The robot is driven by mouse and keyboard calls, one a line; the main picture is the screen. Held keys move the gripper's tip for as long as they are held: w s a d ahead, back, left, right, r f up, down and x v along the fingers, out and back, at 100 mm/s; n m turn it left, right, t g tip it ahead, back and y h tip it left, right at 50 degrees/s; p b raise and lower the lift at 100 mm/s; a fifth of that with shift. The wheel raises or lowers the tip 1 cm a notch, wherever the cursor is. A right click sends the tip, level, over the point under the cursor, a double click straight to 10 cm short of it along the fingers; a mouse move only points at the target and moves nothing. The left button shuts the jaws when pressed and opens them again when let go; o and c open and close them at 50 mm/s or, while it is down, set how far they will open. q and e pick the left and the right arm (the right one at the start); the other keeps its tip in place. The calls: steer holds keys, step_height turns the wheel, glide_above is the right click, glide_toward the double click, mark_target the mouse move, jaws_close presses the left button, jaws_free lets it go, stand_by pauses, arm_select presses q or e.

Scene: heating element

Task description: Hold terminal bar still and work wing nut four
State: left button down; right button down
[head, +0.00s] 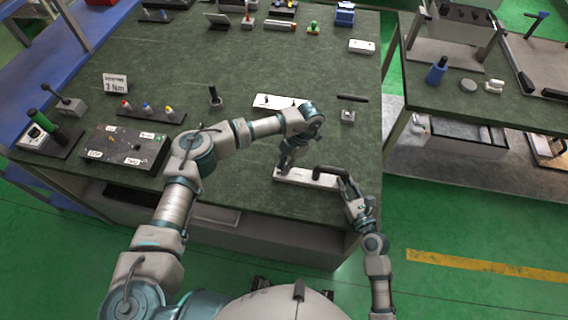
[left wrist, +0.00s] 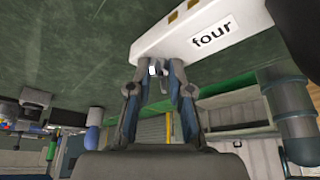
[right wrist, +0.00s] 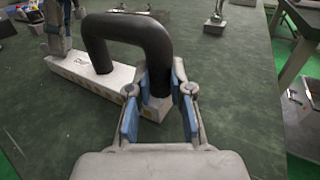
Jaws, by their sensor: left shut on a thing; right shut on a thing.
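The terminal bar (head: 308,179) is a white block lying near the front edge of the green bench, with a black arched handle (head: 333,170) at its right end. In the left wrist view the bar (left wrist: 170,45) carries a label reading "four". My left gripper (head: 283,168) is at the bar's left end, its fingers (left wrist: 158,75) shut on a small metallic wing nut (left wrist: 154,70), mostly hidden between them. My right gripper (head: 348,189) is shut on the handle's near leg, its fingers (right wrist: 158,92) on either side of the black handle (right wrist: 128,32).
Another white plate (head: 268,100) lies behind my left forearm. A small block with a black bar (head: 348,114) stands to the right of it. A "3 Nm" sign (head: 115,83) and a dark panel (head: 124,148) stand left. The bench's front edge is close.

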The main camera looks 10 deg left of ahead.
arm_select(q)
steer(key=m, duration=0.2)
steer(key=m+t, duration=0.1)
steer(key=m, duration=0.1)
steer(key=d+m+t+y, duration=0.1)
steer(key=m, duration=0.1)
steer(key=shift+s+m, duration=0.3)
steer(key=shift+s, duration=0.1)
arm_select(e)
steer(key=shift+s+a, duration=0.1)
steer(key=shift+a, duration=0.2)
arm_select(q)
steer(key=m+t, duration=0.1)
steer(key=m, duration=0.1)
steer(key=m+t, duration=0.1)
steer(key=m, duration=0.3)
steer(key=shift+s+a+t, duration=0.1)
steer(key=shift+s+t, duration=0.2)
steer(key=shift+t, duration=0.1)
steer(key=shift+m, duration=0.4)
steer(key=c, duration=1.1)
jaws_free()
steer(key=shift+a, duration=0.1)
arm_select(e)
steer(key=shift+d, duration=0.15)
arm_select(q)
steer(key=shift+r, duration=0.1)
